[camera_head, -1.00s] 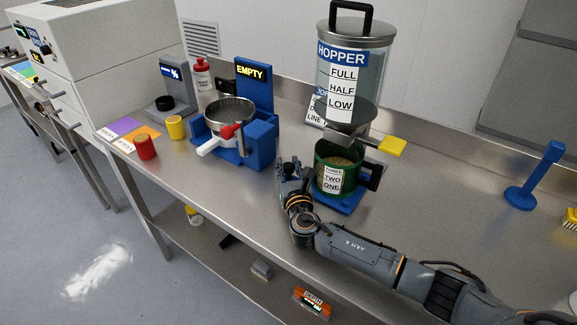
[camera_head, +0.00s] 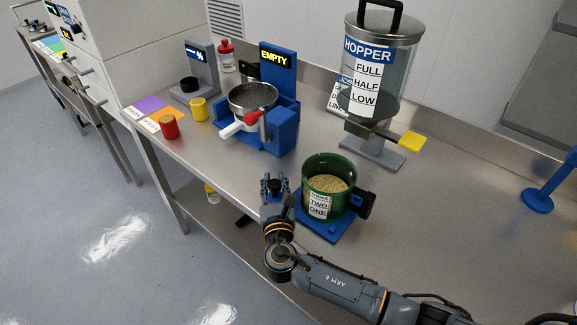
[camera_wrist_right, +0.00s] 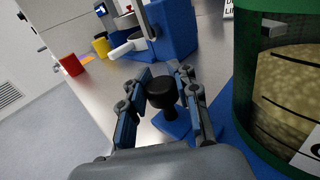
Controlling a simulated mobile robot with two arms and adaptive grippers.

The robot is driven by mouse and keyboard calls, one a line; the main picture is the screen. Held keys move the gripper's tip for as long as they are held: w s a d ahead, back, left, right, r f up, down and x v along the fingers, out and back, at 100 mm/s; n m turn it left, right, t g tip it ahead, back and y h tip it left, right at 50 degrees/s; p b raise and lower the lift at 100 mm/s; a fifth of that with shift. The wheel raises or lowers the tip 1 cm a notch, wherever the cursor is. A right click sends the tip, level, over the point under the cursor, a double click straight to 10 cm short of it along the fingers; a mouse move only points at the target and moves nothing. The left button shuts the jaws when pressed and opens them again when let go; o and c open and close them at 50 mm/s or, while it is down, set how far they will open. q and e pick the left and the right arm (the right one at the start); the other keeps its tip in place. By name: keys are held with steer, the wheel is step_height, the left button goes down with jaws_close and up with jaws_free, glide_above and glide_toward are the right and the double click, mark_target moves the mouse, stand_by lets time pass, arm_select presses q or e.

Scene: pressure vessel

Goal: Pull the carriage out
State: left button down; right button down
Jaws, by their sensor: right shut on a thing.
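The blue carriage (camera_head: 325,229) is a flat plate on the bench, clear of the hopper (camera_head: 378,80) and near the front edge. A green cup (camera_head: 314,180) of pale grains with a black handle stands upright on it; it also fills the right side of the right wrist view (camera_wrist_right: 245,90). My right gripper (camera_head: 274,187) is left of the cup. In the right wrist view its fingers (camera_wrist_right: 160,95) are shut around a black knob (camera_wrist_right: 161,92) on the blue carriage's end. My left gripper is not in view.
A blue stand with the EMPTY display (camera_head: 278,58) holds a metal pan with a white handle. Red (camera_head: 169,127) and yellow (camera_head: 199,109) cylinders stand further left. The hopper's grey base (camera_head: 372,152) is behind the cup. The bench's front edge is close to my right gripper.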

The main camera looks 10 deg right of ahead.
steer(key=shift+s+a+f, duration=0.1)
steer(key=shift+s+a, duration=0.85)
steer(key=shift+a, duration=0.15)
steer(key=shift+s+a+f, duration=0.1)
steer(key=shift+a+f, duration=0.05)
steer(key=c, duration=1)
jaws_free()
steer(key=shift+s+a, duration=0.1)
steer(key=shift+s, duration=0.05)
steer(key=shift+c, duration=0.2)
steer(key=shift+o, duration=0.2)
steer(key=shift+s+r, duration=0.1)
steer(key=shift+r, duration=0.15)
steer(key=s+a, duration=0.1)
steer(key=s, duration=1.1)
steer(key=shift+a, duration=0.25)
